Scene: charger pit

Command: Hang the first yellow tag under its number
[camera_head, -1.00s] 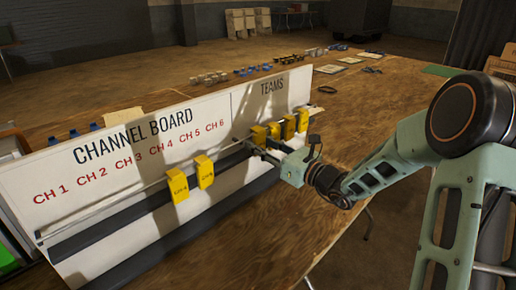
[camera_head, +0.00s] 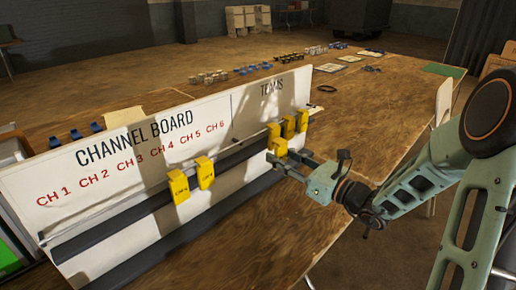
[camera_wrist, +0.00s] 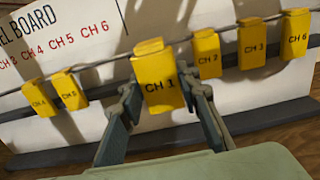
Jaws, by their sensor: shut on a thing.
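My gripper (camera_wrist: 164,95) is shut on a yellow tag marked CH 1 (camera_wrist: 160,76), upright between its two fingers. In the head view my gripper (camera_head: 276,158) holds this tag (camera_head: 281,147) in front of the rail, apparently off it. The channel board (camera_head: 120,166) is white with red labels CH 1 to CH 6. The CH 1 label (camera_head: 48,199) is at the far left. Two tags hang toward the CH 4 to CH 6 side: CH 4 (camera_wrist: 40,97) and CH 5 (camera_wrist: 69,92). Three tags hang under TEAMS: CH 3 (camera_wrist: 252,44), CH 6 (camera_wrist: 297,35) and one hard to read (camera_wrist: 207,53).
A thin rail (camera_head: 115,204) runs along the board, with a dark ledge (camera_head: 130,242) below. The rail left of the two hanging tags is bare. The wooden table (camera_head: 310,215) is clear in front of the board. Small items (camera_head: 250,68) lie behind it.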

